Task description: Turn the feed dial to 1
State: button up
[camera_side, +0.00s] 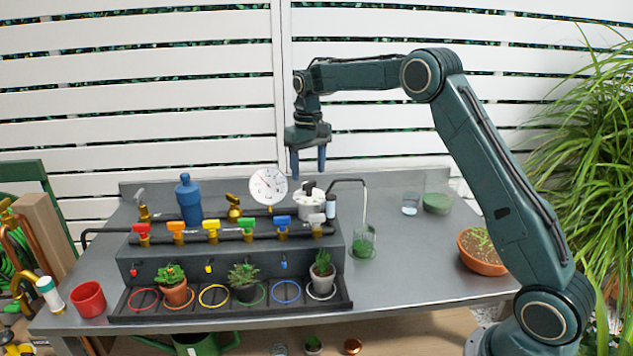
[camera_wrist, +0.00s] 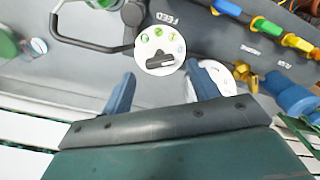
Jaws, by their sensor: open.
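The feed dial (camera_side: 309,204) is a white round body with a black knob, at the back of the valve bench in the side view. In the wrist view the dial (camera_wrist: 172,67) shows a white face with a black bar knob and green marks, next to the word FEED. I cannot read which number the knob points to. My gripper (camera_side: 308,172) is open and empty, pointing down above the dial and apart from it. In the wrist view its two blue fingers (camera_wrist: 160,72) stand to either side, below the dial in the picture.
A round white gauge (camera_side: 268,186) stands just left of the dial. A bent dark pipe (camera_side: 349,181) rises to its right, over a glass (camera_side: 364,243). Coloured valves (camera_side: 212,231) line the front. A blue bottle (camera_side: 188,200) stands behind. Air above the bench is free.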

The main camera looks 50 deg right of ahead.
aim_at(309, 189)
jog(key=shift+f, duration=1.6)
jog(key=c, duration=1)
